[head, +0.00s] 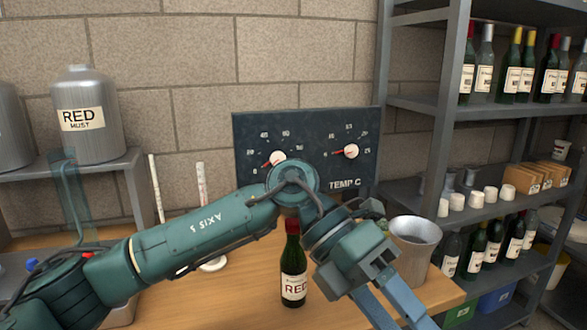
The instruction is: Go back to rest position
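My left arm comes in from the left and reaches across the front of the wooden table. Its gripper (398,312) points down at the bottom of the head view, right of the centre. The two blue-grey fingers stand apart with table showing between them, and I see nothing held there. Their very tips are at or past the lower picture edge. A dark wine bottle (293,268) with a red cap and a RED label stands upright on the table, just left of the gripper. My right gripper is not in view.
A grey metal bucket (417,245) stands close behind and right of the gripper. A dark panel (345,185) with two TEMP C dials stands behind the arm. A metal shelf (445,105) with bottles and cups is on the right. A RED must tank (87,140) stands at left.

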